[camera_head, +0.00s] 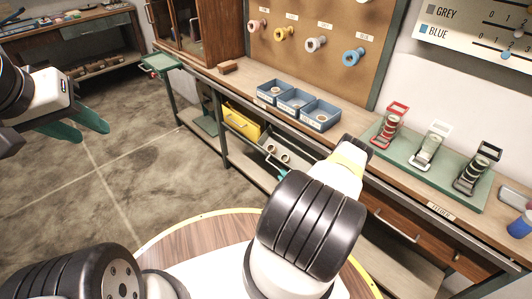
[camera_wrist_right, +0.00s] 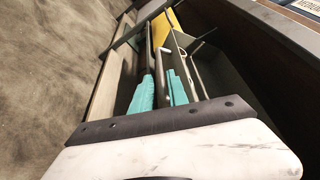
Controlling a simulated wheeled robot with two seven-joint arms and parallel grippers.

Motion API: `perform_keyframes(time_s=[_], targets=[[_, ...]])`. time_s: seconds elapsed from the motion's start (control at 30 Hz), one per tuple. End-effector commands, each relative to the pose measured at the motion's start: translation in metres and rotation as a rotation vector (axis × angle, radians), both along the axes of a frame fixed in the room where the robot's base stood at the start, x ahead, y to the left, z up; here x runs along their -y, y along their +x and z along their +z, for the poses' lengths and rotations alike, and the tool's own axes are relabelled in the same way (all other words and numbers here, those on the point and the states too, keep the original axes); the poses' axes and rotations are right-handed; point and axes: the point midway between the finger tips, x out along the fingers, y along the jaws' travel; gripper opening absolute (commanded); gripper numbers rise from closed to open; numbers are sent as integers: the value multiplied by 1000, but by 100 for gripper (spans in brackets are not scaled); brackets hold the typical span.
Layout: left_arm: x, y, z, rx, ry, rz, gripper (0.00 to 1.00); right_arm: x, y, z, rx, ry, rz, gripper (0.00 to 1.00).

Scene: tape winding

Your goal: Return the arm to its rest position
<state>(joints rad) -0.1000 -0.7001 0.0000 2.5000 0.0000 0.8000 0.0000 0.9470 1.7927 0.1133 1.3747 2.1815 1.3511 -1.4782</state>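My left gripper (camera_head: 94,132) is at the far left of the head view, over the floor, with its two teal fingers apart and nothing between them. My right arm reaches up the middle of the head view toward the workbench (camera_head: 226,84). Its dark wrist hides most of the right gripper there; only a teal bit shows beside the arm. In the right wrist view, the right gripper (camera_wrist_right: 161,84) has its two teal fingers apart, pointing along the bench's lower front. Grey bars show between and beyond the fingers; I see nothing held.
The bench carries blue bins (camera_head: 294,101) and a green mat (camera_head: 446,175) with red, white and black tape dispensers. Tape rolls hang on a pegboard (camera_head: 297,14). A yellow bin (camera_head: 241,121) sits under the bench. A round wooden top (camera_head: 200,237) is near me. Open floor lies left.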

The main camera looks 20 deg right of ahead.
Motion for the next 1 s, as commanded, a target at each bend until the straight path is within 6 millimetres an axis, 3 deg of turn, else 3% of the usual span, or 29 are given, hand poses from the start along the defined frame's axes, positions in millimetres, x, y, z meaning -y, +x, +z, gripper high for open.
perform_keyframes(time_s=[0.47,0.63,0.77,0.9,1.0], targets=[[0,0,0,0,0,0,36,0,-2,1,1,-1,1,20],[0,0,0,0,0,0,36,-3,12,21,17,-3,52,20],[0,0,0,0,0,0,36,-18,43,76,51,-7,196,20],[0,0,0,0,0,0,36,-56,77,166,72,-23,442,20],[0,0,0,0,0,0,36,-89,87,226,65,-47,612,20]])
